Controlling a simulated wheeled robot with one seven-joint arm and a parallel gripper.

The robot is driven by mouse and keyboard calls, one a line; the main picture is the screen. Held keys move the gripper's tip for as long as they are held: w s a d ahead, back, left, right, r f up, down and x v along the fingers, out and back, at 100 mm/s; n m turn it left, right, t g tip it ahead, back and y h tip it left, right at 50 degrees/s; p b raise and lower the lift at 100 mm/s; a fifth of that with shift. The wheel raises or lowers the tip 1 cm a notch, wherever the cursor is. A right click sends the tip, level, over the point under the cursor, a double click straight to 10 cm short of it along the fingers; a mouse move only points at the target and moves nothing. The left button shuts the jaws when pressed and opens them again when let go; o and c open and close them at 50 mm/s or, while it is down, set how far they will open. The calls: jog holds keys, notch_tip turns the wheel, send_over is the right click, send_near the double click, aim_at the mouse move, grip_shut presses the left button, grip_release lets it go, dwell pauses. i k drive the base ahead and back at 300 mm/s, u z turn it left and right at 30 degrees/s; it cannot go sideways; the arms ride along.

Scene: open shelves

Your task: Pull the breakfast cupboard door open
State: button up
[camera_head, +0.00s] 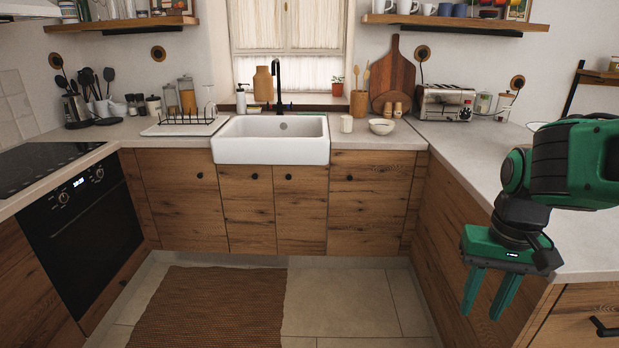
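Several wooden cupboard doors with small black knobs show below the counter, and all are shut. One is left of the sink (182,205), two are under it (248,215) (300,215), and one is to its right (367,210). No label shows which is the breakfast cupboard. A wooden front with a black bar handle (604,327) is partly in view at the lower right. My gripper (488,312) hangs at the right, fingers pointing down and apart, with nothing between them. It is in front of the right-hand cabinet side (445,215) and touches no knob or handle that I can see.
The right counter (470,150) runs beside and below my arm. A white sink (270,148) is at the back, a black oven (85,225) at the left. A toaster (445,102) stands at the back right. The floor is clear except for a brown rug (210,308).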

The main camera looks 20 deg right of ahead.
aim_at(369, 190)
jog(key=u, duration=0.05)
jog(key=i, duration=0.85)
jog(key=z, duration=0.05)
